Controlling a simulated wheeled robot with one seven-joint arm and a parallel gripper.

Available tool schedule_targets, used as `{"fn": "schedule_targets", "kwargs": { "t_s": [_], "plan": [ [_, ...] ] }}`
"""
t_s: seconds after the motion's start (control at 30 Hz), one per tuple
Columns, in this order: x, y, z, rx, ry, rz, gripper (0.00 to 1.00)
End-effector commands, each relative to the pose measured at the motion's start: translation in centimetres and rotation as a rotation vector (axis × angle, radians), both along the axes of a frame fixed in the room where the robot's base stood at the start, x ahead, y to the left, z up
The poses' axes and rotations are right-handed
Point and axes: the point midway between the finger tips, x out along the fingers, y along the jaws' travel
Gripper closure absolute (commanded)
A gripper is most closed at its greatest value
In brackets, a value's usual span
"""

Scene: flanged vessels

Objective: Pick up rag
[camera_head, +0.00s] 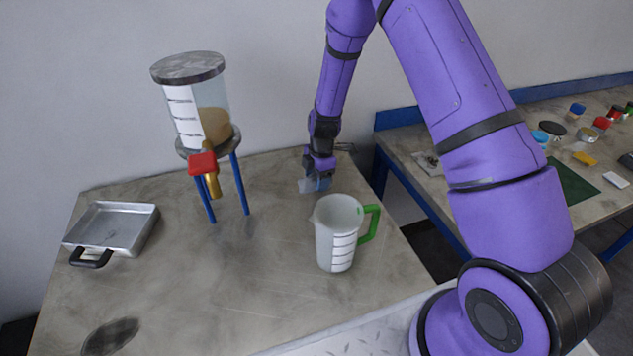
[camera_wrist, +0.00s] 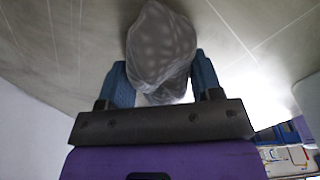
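The rag is a crumpled, pale grey cloth with lighter spots, and in the wrist view the rag (camera_wrist: 160,45) bulges between and beyond the two blue fingers. My gripper (camera_wrist: 162,75) has its fingers well apart, one on each side of the cloth. The cloth fills nearly all the gap, but I cannot tell whether the fingers press on it. In the head view my gripper (camera_head: 316,184) points down at the back right of the table, low over the top. A pale bit of the rag (camera_head: 305,186) shows at its left side.
A measuring jug (camera_head: 337,235) with a green handle stands just in front of my gripper. A lidded vessel (camera_head: 197,110) on a blue-legged stand is to the left, with a metal pan (camera_head: 113,226) farther left. A second table (camera_head: 520,160) with small items is at right.

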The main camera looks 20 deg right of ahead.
Motion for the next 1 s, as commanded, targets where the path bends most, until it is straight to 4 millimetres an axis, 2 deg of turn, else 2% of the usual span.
{"fn": "schedule_targets", "kwargs": {
  "t_s": [0.07,0.27,0.37,0.8,1.0],
  "plan": [
    [0.0,0.0,0.0,0.000,0.000,0.000,0.68],
    [0.0,0.0,0.2,0.000,-0.001,0.000,0.68],
    [0.1,0.0,0.9,0.002,-0.003,0.001,0.68],
    [0.0,0.0,8.3,0.001,-0.003,0.001,0.68],
    [0.0,0.0,9.9,0.000,0.000,-0.001,0.68]
  ]
}}
